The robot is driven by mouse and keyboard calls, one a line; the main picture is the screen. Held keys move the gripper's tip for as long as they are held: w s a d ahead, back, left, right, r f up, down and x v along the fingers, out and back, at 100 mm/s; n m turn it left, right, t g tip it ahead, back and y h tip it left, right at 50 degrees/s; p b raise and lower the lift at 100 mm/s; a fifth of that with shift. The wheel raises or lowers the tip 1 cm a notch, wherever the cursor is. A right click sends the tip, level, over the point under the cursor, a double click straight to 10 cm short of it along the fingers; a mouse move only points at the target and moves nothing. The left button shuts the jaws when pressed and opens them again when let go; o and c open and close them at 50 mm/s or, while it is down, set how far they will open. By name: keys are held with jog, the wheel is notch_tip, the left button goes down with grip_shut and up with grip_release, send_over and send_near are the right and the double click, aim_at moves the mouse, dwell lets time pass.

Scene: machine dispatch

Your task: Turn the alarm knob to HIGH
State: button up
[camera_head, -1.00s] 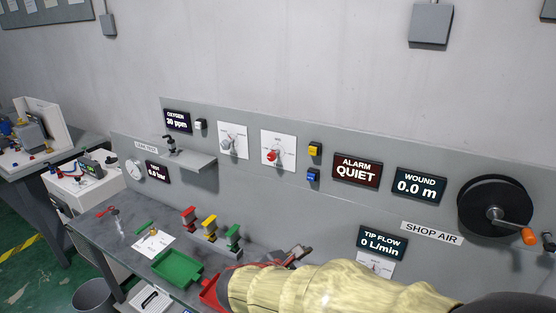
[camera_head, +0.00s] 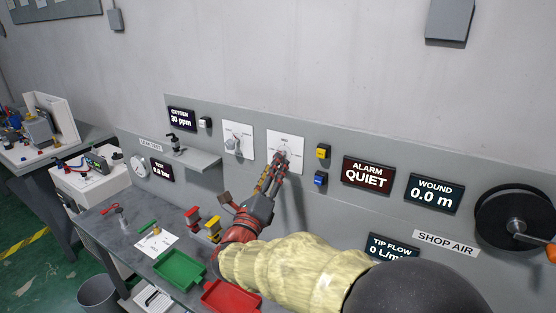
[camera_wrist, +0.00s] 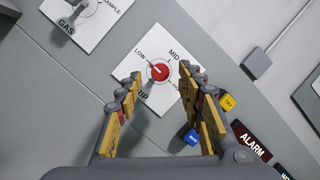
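The alarm knob is a red round knob (camera_wrist: 160,72) on a white plate (camera_wrist: 137,52) marked LOW, MID and a partly hidden label that starts with H. Part of another word ending in "IP" shows below the knob. The knob's pointing direction is too small to tell. My gripper (camera_wrist: 160,74) is open in the wrist view, one finger on each side of the knob, with nothing held. In the head view my gripper (camera_head: 281,160) is in front of the plate (camera_head: 275,138) and covers the knob. The alarm display (camera_head: 367,174) reads QUIET.
A yellow button (camera_head: 322,151) and a blue button (camera_head: 320,179) sit just right of the plate. The gas knob plate (camera_head: 246,131) is to the left, with a shelf (camera_head: 200,161) beyond it. Green (camera_head: 178,270) and red (camera_head: 231,297) trays lie on the bench below.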

jog(key=shift+x, duration=2.3)
jog(key=shift+f, duration=0.1)
grip_shut()
